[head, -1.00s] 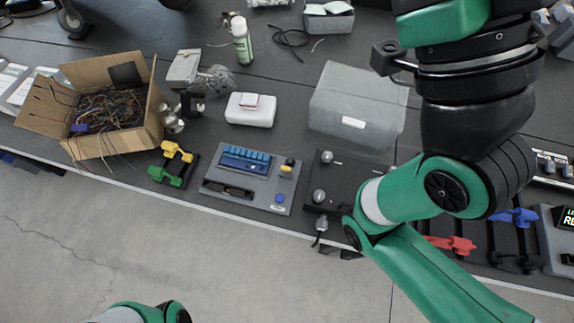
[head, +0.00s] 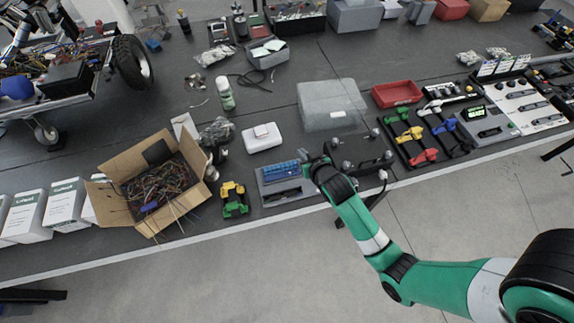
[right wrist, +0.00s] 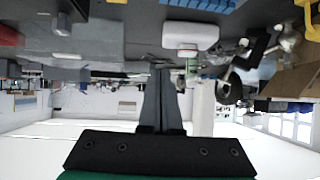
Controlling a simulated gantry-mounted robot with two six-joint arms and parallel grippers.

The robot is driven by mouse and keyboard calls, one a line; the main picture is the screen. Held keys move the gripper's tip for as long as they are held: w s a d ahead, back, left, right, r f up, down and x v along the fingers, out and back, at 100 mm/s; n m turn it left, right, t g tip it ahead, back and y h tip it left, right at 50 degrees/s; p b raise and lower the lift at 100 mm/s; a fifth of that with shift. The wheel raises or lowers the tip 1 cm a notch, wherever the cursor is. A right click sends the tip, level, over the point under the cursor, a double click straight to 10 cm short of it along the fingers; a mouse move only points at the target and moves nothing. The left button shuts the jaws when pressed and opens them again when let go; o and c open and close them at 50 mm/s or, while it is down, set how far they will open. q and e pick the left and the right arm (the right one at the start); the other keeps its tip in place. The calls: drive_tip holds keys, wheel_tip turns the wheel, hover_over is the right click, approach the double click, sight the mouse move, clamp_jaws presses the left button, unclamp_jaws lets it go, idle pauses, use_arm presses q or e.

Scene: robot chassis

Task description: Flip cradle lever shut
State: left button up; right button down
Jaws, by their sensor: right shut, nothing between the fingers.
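My right gripper (head: 315,160) is in the head view, over the gap between a grey tray with a blue rack (head: 284,170) and a dark plate with knobs (head: 362,152). In the right wrist view its two dark fingers (right wrist: 160,72) are together, with nothing between them. I cannot tell whether it touches anything below. Frames with coloured levers stand right of the plate: yellow (head: 408,134), red (head: 424,156) and blue (head: 446,126). A small yellow and green piece (head: 234,198) stands left of the tray. Which lever is the cradle's is unclear. My left gripper is out of view.
A cardboard box of wires (head: 135,215) stands on the left. A white case (head: 262,138), a translucent bin (head: 331,106) and a red tray (head: 397,94) lie behind. Panels with a lit display (head: 478,113) are at the right. The table's front edge is near my arm.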

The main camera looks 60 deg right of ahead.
use_arm(q)
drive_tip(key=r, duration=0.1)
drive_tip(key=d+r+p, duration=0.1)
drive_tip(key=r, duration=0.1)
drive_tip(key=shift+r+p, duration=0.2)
drive_tip(key=shift+p, duration=0.1)
use_arm(e)
drive_tip(key=s+d+g, duration=0.1)
drive_tip(key=s+d, duration=0.2)
drive_tip(key=s, duration=0.2)
drive_tip(key=shift+s+f+m, duration=0.25)
drive_tip(key=shift+f+m, duration=0.05)
drive_tip(key=shift+m, duration=0.1)
drive_tip(key=shift+d, duration=0.1)
drive_tip(key=b+x, duration=0.4)
drive_tip(key=x, duration=0.6)
drive_tip(key=shift+s+f, duration=0.15)
drive_tip(key=shift+f, duration=0.1)
drive_tip(key=s+a, duration=0.1)
drive_tip(key=s+a+f, duration=0.1)
drive_tip(key=shift+s+f, duration=0.25)
drive_tip(key=shift+f, duration=0.05)
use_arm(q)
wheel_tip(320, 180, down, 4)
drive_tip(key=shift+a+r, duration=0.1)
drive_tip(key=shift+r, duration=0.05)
use_arm(e)
drive_tip(key=shift+f, duration=0.1)
